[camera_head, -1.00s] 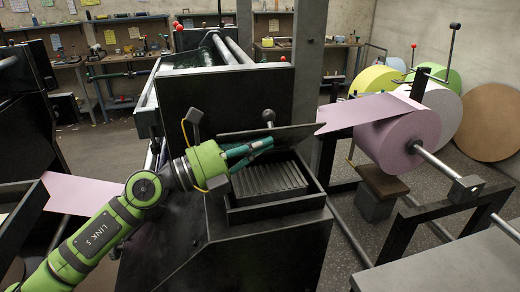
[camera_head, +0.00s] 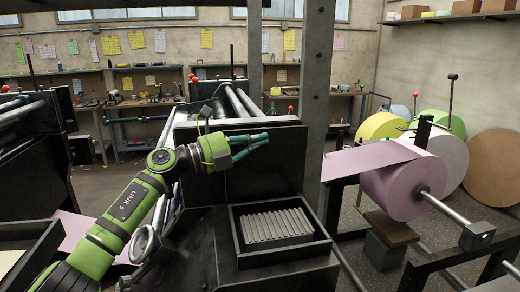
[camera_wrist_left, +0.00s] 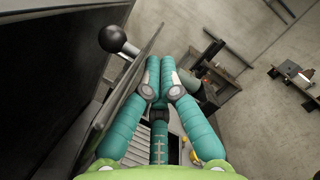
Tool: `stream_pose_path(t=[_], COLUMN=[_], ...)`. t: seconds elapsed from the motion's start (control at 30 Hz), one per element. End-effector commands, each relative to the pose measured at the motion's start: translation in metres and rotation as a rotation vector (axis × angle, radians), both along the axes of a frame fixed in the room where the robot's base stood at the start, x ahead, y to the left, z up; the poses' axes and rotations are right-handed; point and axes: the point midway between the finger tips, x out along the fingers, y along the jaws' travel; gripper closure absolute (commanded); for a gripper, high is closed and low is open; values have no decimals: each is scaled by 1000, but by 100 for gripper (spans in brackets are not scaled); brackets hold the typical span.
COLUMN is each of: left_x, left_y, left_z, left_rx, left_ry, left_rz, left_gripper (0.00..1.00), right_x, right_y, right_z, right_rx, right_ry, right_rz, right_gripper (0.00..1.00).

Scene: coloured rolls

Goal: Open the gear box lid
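The gear box (camera_head: 325,245) is an open-topped dark box at centre, with a row of grey gear teeth (camera_head: 272,226) uncovered inside. Its lid (camera_wrist_left: 122,100) is a flat grey plate seen nearly edge-on in the left wrist view, left of my fingers, with a dark ball knob (camera_wrist_left: 113,38). In the head view the lid is hard to tell from the black panel behind my gripper. My left gripper (camera_head: 266,139) is above and behind the box opening. Its teal fingers are drawn together with nothing visible between them. My right gripper is not in view.
A pink roll (camera_head: 405,185) on a steel shaft (camera_head: 450,212) stands right of the box. A grey post (camera_head: 317,90) rises behind it. Workbenches with tools line the back wall. Yellow and green rolls lean at the right. Open air is above the box.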

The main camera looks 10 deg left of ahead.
Motion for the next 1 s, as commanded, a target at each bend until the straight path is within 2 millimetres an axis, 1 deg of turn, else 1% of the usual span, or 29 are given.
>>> stream_pose_path(t=[0.1,0.3,0.83,1.0], left_x=[8,15,18,16], left_y=[3,5,8,15], left_z=[2,2,4,4], left_rx=[-1,-1,-2,-2], left_ry=[0,-3,-6,-7], left_rz=[2,2,9,9], left_gripper=[100,100,100,100], right_x=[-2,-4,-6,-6], right_y=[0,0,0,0], right_z=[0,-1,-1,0], right_rx=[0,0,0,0], right_ry=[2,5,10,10], right_rz=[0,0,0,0], right_gripper=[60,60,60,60])
